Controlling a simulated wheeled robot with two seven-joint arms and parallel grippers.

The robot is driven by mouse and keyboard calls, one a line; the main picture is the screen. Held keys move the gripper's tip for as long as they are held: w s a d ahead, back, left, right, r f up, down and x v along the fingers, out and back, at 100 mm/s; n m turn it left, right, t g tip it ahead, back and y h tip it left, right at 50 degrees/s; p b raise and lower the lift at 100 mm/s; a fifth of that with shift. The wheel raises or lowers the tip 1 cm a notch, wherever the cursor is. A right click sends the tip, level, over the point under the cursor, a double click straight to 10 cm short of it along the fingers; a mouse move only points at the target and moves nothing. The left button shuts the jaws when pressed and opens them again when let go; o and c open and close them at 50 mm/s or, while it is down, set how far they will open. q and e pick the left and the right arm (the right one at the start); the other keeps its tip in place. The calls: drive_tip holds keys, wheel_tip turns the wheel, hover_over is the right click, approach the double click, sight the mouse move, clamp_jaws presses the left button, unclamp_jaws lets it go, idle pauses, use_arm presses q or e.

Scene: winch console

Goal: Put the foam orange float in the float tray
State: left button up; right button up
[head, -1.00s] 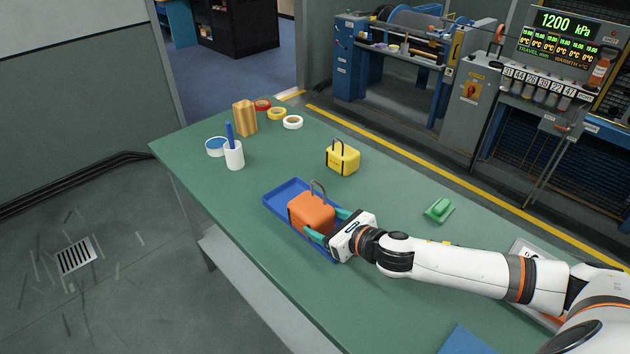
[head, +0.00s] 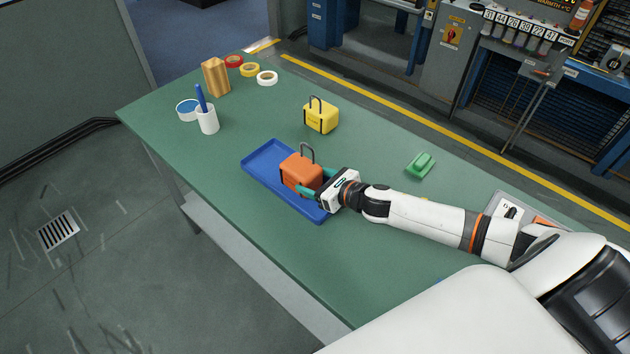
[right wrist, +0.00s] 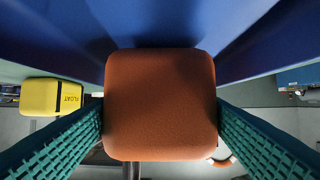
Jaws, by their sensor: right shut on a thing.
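The orange float (head: 299,175), a rounded block with a dark wire handle on top, is upright over the blue tray (head: 262,157). My right gripper (head: 310,188) is shut on the float, with a green finger on either side of it. In the right wrist view the float (right wrist: 160,105) fills the middle between the ridged fingers, and blue tray surface (right wrist: 160,20) shows close beyond it. I cannot tell whether the float's underside touches the tray floor. The float and gripper hide part of the tray. My left gripper is not in view.
A yellow float (head: 321,116) with a handle stands behind the tray. A green block (head: 421,164) lies to the right. A white cup with a blue pen (head: 207,119), tape rolls (head: 267,78) and a tan block (head: 216,77) are at the far left. The table front is clear.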

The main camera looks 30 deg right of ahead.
drive_tip(key=shift+f, duration=0.2)
drive_tip(key=shift+f, duration=0.15)
drive_tip(key=o, duration=0.9)
drive_tip(key=shift+r, duration=0.25)
drive_tip(key=b+v, duration=0.2)
drive_tip(key=v, duration=0.8)
drive_tip(key=shift+s+f, duration=0.1)
drive_tip(key=shift+s, duration=0.1)
drive_tip(key=shift+v, duration=0.85)
